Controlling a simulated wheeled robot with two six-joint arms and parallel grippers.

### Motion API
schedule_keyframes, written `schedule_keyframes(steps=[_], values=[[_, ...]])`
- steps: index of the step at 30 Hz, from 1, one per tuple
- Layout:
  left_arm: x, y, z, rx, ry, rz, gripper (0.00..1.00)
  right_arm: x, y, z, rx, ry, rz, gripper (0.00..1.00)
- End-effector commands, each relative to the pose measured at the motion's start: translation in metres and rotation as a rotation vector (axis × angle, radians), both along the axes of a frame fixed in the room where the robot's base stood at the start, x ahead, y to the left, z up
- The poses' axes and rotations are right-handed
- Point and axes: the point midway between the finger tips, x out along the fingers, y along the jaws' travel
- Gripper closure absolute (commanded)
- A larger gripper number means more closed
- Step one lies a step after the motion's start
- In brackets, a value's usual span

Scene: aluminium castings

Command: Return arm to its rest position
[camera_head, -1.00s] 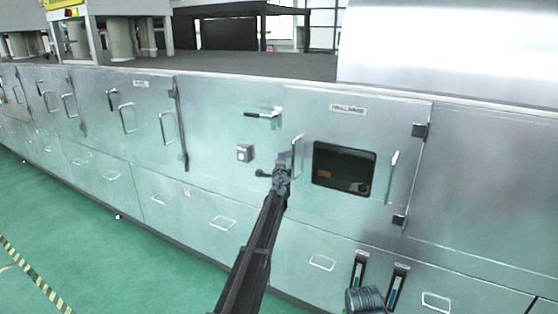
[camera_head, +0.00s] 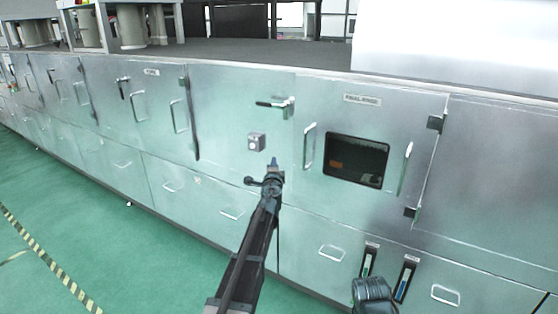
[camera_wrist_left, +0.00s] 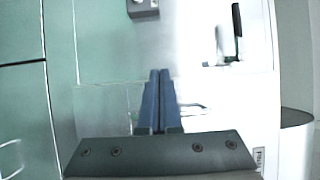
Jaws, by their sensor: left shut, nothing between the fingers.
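My left arm reaches up from the bottom of the head view to the cabinet front. My left gripper (camera_head: 273,163) is at its end, in front of the metal panel, left of the upright door handle (camera_head: 309,147) and below a small grey switch box (camera_head: 257,142). In the left wrist view its two blue fingers (camera_wrist_left: 158,100) lie together, shut with nothing between them. A dark part of my own body shows at the bottom right of the head view. My right gripper is not seen.
A closed cabinet door (camera_head: 420,110) has a dark window (camera_head: 356,160) and upright handles. A lever handle (camera_head: 275,104) sits on the panel to its left. Drawers with handles run below. The green floor (camera_head: 90,215) at left is clear.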

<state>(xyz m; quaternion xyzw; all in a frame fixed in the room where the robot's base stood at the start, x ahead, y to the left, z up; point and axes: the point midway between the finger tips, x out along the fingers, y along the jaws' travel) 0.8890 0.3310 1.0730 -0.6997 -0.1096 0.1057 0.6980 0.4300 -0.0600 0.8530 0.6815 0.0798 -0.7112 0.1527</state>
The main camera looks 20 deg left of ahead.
Motion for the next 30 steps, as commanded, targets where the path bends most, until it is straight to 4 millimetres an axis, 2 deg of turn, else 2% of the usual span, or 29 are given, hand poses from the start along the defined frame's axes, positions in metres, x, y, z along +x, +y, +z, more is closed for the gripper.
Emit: schedule_keyframes(steps=[7,11,14,15,17,21,24,27,30], values=[[-0.005,-0.003,0.0,-0.019,-0.003,0.012,1.0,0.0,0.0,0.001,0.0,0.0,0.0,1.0],[-0.035,-0.019,-0.005,-0.158,-0.011,0.102,1.0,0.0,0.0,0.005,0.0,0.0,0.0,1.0],[-0.081,-0.041,-0.027,-0.358,0.026,0.233,1.0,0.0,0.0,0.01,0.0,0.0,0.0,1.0],[-0.104,-0.052,-0.042,-0.446,0.062,0.291,1.0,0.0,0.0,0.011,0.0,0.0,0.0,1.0],[-0.136,-0.07,-0.066,-0.566,0.13,0.373,1.0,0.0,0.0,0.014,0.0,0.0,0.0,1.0],[-0.209,-0.117,-0.117,-0.774,0.325,0.522,1.0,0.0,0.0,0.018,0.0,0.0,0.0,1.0],[-0.264,-0.154,-0.147,-0.881,0.488,0.606,1.0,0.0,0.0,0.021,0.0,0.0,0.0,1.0],[-0.319,-0.19,-0.169,-0.956,0.661,0.674,1.0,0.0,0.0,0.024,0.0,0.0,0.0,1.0],[-0.37,-0.221,-0.182,-1.0,0.825,0.725,1.0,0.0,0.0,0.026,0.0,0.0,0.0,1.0]])
